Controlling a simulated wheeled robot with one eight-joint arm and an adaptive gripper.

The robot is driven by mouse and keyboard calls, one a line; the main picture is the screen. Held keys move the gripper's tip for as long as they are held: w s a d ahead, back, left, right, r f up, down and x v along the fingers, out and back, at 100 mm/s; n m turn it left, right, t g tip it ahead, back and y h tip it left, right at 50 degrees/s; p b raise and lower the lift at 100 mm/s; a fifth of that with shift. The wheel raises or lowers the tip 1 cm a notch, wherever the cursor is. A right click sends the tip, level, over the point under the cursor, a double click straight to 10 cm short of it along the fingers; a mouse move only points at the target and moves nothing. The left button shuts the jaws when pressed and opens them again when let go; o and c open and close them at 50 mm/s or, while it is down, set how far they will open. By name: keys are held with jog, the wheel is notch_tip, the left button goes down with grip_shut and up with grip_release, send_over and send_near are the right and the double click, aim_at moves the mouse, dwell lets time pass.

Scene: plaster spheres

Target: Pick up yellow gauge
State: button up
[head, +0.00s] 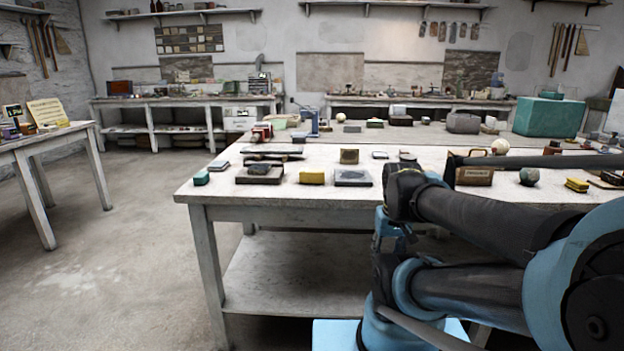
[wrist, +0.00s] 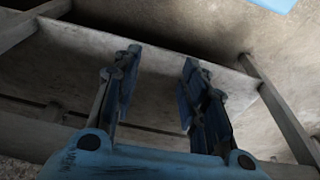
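Two small yellow things lie on the large worktable (head: 250,190) in the head view, and I cannot tell for sure which is the gauge. One is a plain yellow block (head: 312,178) near the front edge, left of my arm. The other is a yellow and black piece (head: 577,185) at the right, beyond my arm. My gripper (wrist: 160,62) is open and empty in the wrist view, its two blue fingers well apart. It faces the table's underframe and lower shelf. No yellow thing shows in the wrist view.
Around the yellow block are a dark grey slab (head: 352,178), a dark tray-like piece (head: 259,174), a teal block (head: 201,178) and a brown block (head: 349,156). A teal box (head: 548,117) stands at the back right. Floor to the left is clear.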

jog(key=shift+o, duration=1.1)
notch_tip(320, 180, up, 2)
jog(key=shift+d+r+m, duration=0.1)
jog(key=shift+r+m, duration=0.15)
jog(key=shift+m, duration=0.15)
notch_tip(320, 180, up, 27)
jog(key=m+g, duration=0.2)
jog(key=m, duration=1.6)
send_over(312, 170)
jog(key=f, duration=1.2)
jog(key=shift+w+d, duration=0.15)
jog(key=shift+d, duration=0.05)
jog(key=shift+a+f, duration=0.2)
jog(key=shift+f, duration=2.45)
jog(key=shift+f, duration=0.2)
